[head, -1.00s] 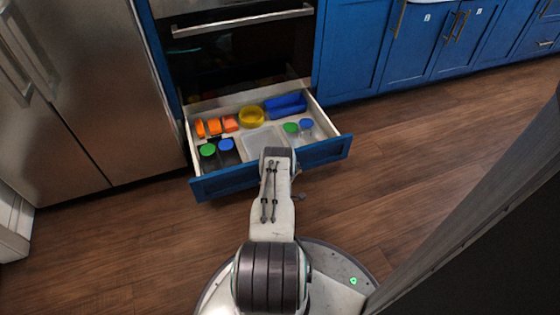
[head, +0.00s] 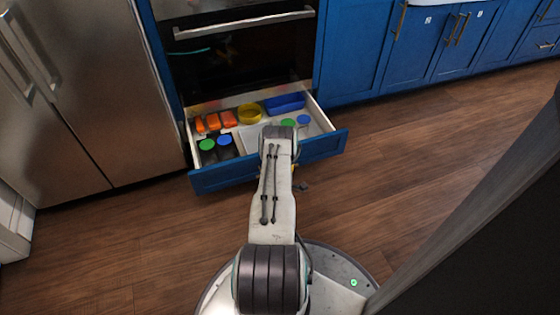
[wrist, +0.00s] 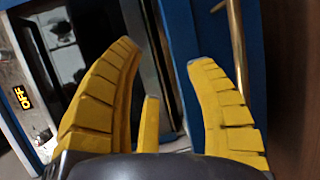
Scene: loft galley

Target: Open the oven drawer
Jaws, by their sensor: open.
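The oven drawer (head: 225,178), with a blue front, stands pulled out below the oven (head: 240,55), its inside showing from above. My arm reaches over the drawer front in the head view, and my gripper is mostly hidden beneath its own wrist there. A brass bar handle (wrist: 234,35) runs behind the right finger. Nothing is seen gripped, and I cannot tell whether the finger touches the handle.
The drawer holds orange containers (head: 213,121), a yellow round one (head: 249,113), a blue bin (head: 285,103) and green- and blue-lidded jars. A steel fridge (head: 75,100) stands left, blue cabinets (head: 365,60) right. A dark panel (head: 490,230) fills the lower right. Wood floor is clear at right.

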